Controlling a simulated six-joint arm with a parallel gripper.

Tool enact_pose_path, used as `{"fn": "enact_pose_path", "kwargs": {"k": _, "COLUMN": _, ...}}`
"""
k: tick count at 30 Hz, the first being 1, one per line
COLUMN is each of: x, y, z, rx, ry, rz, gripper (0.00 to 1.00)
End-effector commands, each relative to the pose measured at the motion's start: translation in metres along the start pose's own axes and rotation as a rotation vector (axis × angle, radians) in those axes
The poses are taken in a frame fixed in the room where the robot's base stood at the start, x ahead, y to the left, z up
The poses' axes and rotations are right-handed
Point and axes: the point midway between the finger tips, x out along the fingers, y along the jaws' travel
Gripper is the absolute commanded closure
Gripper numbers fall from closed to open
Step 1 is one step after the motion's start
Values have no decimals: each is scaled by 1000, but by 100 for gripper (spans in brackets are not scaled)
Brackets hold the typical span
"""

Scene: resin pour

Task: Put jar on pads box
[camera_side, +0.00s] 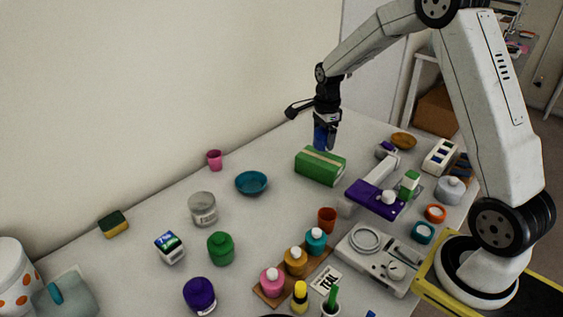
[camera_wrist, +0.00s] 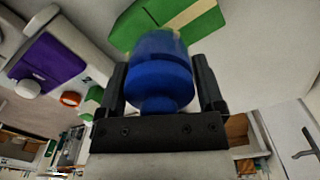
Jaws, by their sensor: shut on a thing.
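A blue jar (camera_side: 320,137) is held in my gripper (camera_side: 325,142), above the far part of the table. In the wrist view the blue jar (camera_wrist: 158,75) sits between the two dark fingers of my gripper (camera_wrist: 163,88). The green box with a pale stripe (camera_side: 320,166), which looks like the pads box, lies on the table below the jar in the side view. The green box also shows in the wrist view (camera_wrist: 205,18), beyond the jar. The jar appears to be above the box; the exact gap is hard to tell.
A purple-topped device (camera_side: 374,198) stands right of the green box. A teal bowl (camera_side: 251,182) and a clear jar (camera_side: 202,208) lie to the left. An orange cup (camera_side: 327,219) and several bottles stand nearer the front. The table behind the green box is clear.

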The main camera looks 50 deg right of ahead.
Motion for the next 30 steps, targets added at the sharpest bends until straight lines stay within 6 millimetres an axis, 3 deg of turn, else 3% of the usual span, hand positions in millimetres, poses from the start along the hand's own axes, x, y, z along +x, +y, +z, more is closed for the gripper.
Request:
{"fn": "enact_pose_path", "kwargs": {"k": 5, "x": 6, "y": -5, "z": 0, "rx": 0, "ry": 0, "rz": 0, "gripper": 95}}
{"fn": "enact_pose_path", "kwargs": {"k": 14, "x": 35, "y": -5, "z": 1, "rx": 0, "ry": 0, "rz": 1, "gripper": 95}}
{"fn": "enact_pose_path", "kwargs": {"k": 28, "x": 40, "y": -5, "z": 0, "rx": 0, "ry": 0, "rz": 0, "gripper": 95}}
{"fn": "enact_pose_path", "kwargs": {"k": 29, "x": 40, "y": -5, "z": 0, "rx": 0, "ry": 0, "rz": 1, "gripper": 10}}
{"fn": "enact_pose_path", "kwargs": {"k": 30, "x": 40, "y": -5, "z": 0, "rx": 0, "ry": 0, "rz": 1, "gripper": 0}}
